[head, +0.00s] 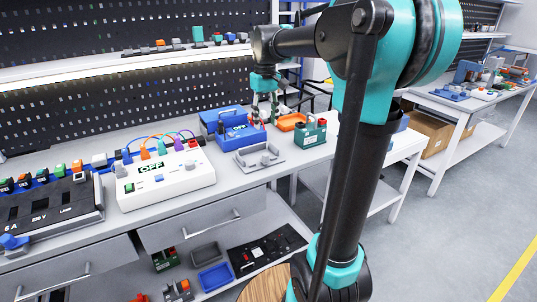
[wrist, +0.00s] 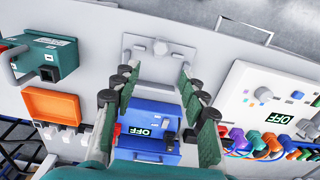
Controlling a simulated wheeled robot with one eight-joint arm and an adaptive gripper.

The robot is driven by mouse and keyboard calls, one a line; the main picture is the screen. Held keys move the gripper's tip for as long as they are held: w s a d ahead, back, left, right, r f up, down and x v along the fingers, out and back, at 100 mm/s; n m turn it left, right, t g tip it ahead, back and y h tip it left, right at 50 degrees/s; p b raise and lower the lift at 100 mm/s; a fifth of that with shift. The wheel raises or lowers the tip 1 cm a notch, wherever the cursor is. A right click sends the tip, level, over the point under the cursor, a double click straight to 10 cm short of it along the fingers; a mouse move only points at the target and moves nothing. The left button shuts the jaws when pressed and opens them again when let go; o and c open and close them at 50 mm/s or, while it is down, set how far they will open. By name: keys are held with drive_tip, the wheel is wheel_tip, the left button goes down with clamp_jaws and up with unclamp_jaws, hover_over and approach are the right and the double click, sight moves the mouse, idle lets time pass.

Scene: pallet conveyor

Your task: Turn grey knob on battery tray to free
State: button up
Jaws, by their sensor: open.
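The grey battery tray (head: 243,163) lies empty on the bench in front of the blue unit, and it shows at the top middle of the wrist view (wrist: 133,62). Its grey knob (wrist: 160,47) stands near the middle of the tray's far side in that view; in the head view the knob (head: 265,158) is small and its angle is hard to read. My gripper (head: 264,108) hangs above the blue unit, behind the tray. In the wrist view my gripper (wrist: 158,84) is open and empty, fingers spread on either side, apart from the knob.
The blue unit (head: 232,137) with an OFF display stands below my gripper. A green battery pack (head: 310,135) and an orange tray (head: 289,121) are to its right. A white panel (head: 180,187) with coloured cables is at left. The bench's front edge is close to the tray.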

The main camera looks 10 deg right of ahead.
sight(265, 154)
wheel_tip(265, 154, down, 14)
drive_tip(key=shift+a+f, duration=0.1)
idle(0.5)
clamp_jaws()
